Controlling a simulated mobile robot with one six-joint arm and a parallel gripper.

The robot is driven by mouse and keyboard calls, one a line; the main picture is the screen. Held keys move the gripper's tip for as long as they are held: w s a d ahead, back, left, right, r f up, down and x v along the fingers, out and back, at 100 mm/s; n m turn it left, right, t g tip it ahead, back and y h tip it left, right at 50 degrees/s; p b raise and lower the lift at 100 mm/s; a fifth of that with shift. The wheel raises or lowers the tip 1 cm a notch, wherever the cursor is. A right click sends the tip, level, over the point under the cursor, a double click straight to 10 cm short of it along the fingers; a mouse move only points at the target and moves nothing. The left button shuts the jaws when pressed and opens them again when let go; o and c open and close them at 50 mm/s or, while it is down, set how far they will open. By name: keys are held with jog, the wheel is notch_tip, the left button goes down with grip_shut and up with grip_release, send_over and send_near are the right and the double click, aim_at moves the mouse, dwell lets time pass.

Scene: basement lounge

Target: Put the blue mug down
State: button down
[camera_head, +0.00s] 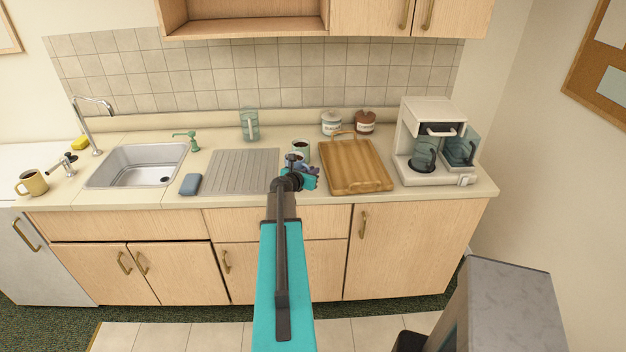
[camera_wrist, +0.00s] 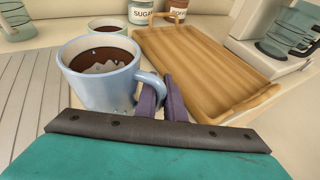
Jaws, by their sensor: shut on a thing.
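The blue mug (camera_wrist: 97,85) is pale blue, upright and holds dark brown liquid. My gripper (camera_wrist: 160,98) is shut on its handle, with the purple fingers at the mug's right side in the wrist view. I cannot tell whether the mug's base touches the counter. In the head view my gripper (camera_head: 306,172) is over the counter (camera_head: 225,203), between the ribbed drainboard and the wooden tray; my arm hides most or all of the blue mug there.
A second mug (camera_head: 300,148) with dark contents stands just behind. The wooden tray (camera_head: 356,168) is close on the right, the grooved drainboard (camera_head: 240,172) on the left. A coffee machine (camera_head: 408,150), two jars (camera_head: 331,122) and a glass pitcher (camera_head: 249,125) stand farther off.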

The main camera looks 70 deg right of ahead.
jog(key=shift+s+d+f+b, duration=0.1)
jog(key=shift+s+f+b, duration=0.1)
jog(key=shift+f+b, duration=0.5)
jog(key=shift+w+f+b, duration=0.1)
jog(key=shift+f+b, duration=0.65)
jog(key=shift+f, duration=0.3)
jog(key=shift+f, duration=0.2)
jog(key=c, duration=1.9)
grip_release()
jog(key=shift+o, duration=0.2)
jog(key=shift+r, duration=0.2)
jog(key=b+v, duration=0.3)
jog(key=v, duration=0.9)
jog(key=shift+r, duration=0.1)
jog(key=shift+w, duration=0.1)
